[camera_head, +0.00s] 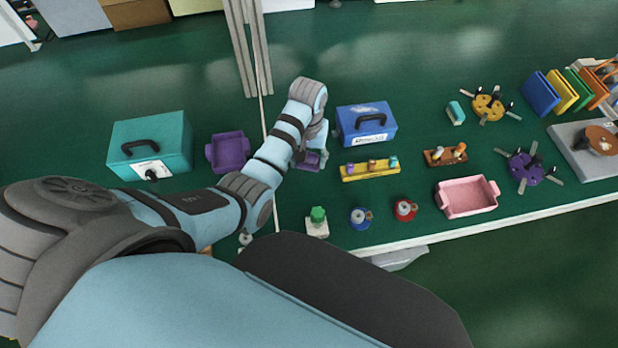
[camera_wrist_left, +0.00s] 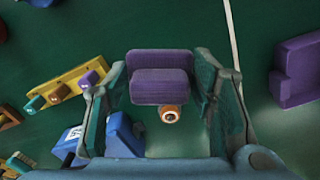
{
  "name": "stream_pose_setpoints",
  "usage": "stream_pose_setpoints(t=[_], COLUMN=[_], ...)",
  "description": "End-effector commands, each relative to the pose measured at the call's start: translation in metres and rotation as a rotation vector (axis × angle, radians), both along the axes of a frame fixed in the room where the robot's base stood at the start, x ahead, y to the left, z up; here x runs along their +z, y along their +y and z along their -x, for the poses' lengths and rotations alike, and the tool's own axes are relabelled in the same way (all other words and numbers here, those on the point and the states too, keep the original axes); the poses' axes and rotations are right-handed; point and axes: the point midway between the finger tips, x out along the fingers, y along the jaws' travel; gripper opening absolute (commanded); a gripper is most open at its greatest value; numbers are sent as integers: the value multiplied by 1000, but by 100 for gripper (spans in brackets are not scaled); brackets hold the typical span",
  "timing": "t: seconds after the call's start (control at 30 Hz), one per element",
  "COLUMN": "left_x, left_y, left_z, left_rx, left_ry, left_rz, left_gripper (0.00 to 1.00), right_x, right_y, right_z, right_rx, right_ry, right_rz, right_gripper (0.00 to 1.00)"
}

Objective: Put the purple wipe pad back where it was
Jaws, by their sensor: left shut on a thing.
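My left gripper (camera_head: 314,152) is shut on the purple wipe pad (camera_head: 309,162), over the table between the purple tray and the yellow rack. In the left wrist view the pad (camera_wrist_left: 160,86) sits between the two fingers (camera_wrist_left: 160,95), with a round orange-ringed end showing at its lower edge. I cannot tell how high the pad is above the table. The empty purple tray (camera_head: 230,153) is left of the gripper; part of a purple thing, likely that tray (camera_wrist_left: 298,70), shows at the right of the wrist view. My right gripper is not in view.
A yellow rack (camera_head: 370,174) with several small pieces and a blue box (camera_head: 366,122) stand right of the gripper. A teal box (camera_head: 150,143) is far left. A green-topped bottle (camera_head: 317,222) and blue (camera_head: 360,217) and red (camera_head: 404,208) pots line the front edge.

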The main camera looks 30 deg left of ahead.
Motion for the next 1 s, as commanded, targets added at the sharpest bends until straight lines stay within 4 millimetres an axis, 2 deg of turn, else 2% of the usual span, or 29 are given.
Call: stream_pose_setpoints(t=[0.03, 0.1, 0.27, 0.47, 0.6, 0.83, 0.87, 0.97, 1.0], left_x=[-18, -36, -59, -95, -96, -99, -99, -98, -98], left_y=[0, 0, 0, 0, 0, 0, 0, 0, 0], left_z=[2, 1, 1, 1, 1, 1, 1, 1, 1], left_rx=[0, 0, 0, -1, -1, -1, -1, -1, 0], left_ry=[4, 3, 0, 1, -1, 0, -1, -1, -1], left_rz=[0, 0, 0, -1, 0, 0, 0, 0, 0], left_gripper=[21, 21, 21, 21, 21, 21, 52, 68, 71], right_x=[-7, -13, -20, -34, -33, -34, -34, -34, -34], right_y=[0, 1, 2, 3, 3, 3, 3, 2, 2], right_z=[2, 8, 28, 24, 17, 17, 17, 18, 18], right_rx=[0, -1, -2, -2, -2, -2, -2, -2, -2], right_ry=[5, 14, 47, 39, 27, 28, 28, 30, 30], right_rz=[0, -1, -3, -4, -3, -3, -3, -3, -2], right_gripper=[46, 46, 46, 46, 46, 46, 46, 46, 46])
